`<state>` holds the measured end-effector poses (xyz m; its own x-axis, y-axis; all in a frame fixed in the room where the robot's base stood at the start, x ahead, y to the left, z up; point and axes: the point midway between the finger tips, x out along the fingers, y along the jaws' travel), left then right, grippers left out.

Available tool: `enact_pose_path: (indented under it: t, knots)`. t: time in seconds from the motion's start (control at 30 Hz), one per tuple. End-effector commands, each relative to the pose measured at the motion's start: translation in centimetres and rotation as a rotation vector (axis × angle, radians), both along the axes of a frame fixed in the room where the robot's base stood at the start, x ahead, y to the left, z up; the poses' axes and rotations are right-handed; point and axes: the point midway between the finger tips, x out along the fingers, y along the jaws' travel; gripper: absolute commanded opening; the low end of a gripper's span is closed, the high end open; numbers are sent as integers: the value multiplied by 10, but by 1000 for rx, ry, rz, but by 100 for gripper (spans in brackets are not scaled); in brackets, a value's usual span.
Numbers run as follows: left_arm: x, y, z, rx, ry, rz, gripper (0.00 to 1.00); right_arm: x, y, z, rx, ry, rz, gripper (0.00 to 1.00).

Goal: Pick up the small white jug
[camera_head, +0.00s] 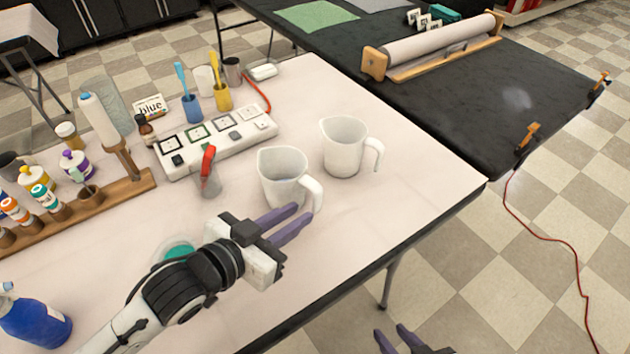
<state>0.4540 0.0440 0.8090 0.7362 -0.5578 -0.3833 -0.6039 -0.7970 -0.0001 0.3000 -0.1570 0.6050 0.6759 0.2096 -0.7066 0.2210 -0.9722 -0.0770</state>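Two white jugs with handles stand upright on the white table (375,235). The nearer white jug (280,178) has its handle turned to the lower right; the other white jug (343,150) stands just behind it to the right. They look close in size, so I cannot tell for sure which is the small one. My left gripper (303,212) is open, its purple fingers apart with their tips right by the nearer jug's handle. Whether they touch it is unclear. My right gripper (391,331) is open at the bottom edge, low beside the table, mostly out of frame.
A white tray (217,145) with stamped tiles lies behind the nearer jug. A red-handled tool (208,170) stands left of that jug. Blue and yellow cups (222,98), a wooden bottle rack (130,185) and a blue bottle (35,320) are further left. The table's right front is clear.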

Motion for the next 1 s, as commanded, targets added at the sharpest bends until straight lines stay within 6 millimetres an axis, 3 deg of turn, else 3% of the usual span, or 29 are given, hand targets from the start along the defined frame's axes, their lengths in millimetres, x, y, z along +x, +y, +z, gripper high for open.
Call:
enact_pose_path:
  t: [0.7,1.0]
  knots:
    - [66,-54,-31,0,-1,1,18,4,1,-5,0,-8,4,31]
    - [72,-60,-34,0,0,0,18,4,2,-5,0,-8,6,31]
